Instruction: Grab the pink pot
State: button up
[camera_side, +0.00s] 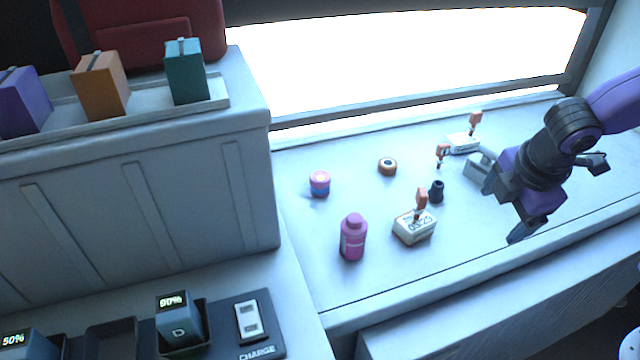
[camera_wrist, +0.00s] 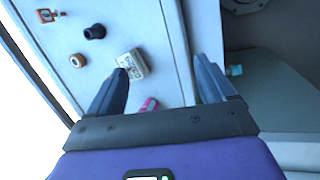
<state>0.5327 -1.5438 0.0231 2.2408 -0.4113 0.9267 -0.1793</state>
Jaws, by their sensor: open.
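Two things on the white counter are pink. One is a small round pot (camera_side: 320,184) with a pink top and a blue lower band, at the counter's left. The other is a taller pink bottle-like container (camera_side: 353,238) with a cap, standing upright nearer the front. A pink piece, likely this container (camera_wrist: 149,104), shows low between the fingers in the wrist view. My gripper (camera_side: 505,207) is open and empty above the counter's right part, well apart from both pink things. Its spread fingers also show in the wrist view (camera_wrist: 160,65).
A white box (camera_side: 414,229) with an orange-topped piece stands right of the pink container. A dark cup (camera_side: 437,191), an orange ring (camera_side: 388,166) and another white box (camera_side: 463,143) lie behind. A grey cabinet (camera_side: 140,200) rises at left.

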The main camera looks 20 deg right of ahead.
jog(key=w+a+f+n+t+h, duration=0.1)
jog(key=w+a+n+t, duration=0.15)
jog(key=w+a, duration=0.45)
jog(key=w+a+f+n+t+h, duration=0.2)
jog(key=w+a+n, duration=0.2)
jog(key=w, duration=0.8)
jog(key=n+t, duration=0.5)
jog(key=n, duration=0.4)
send_over(320, 186)
jog(key=s, duration=0.2)
notch_tip(320, 186, down, 7)
jog(key=f, duration=0.6)
jog(key=shift+w+a+f, duration=0.15)
jog(key=shift+a+f, duration=0.1)
jog(key=shift+a, duration=0.1)
jog(key=shift+x, duration=2.5)
jog(key=c, duration=1.1)
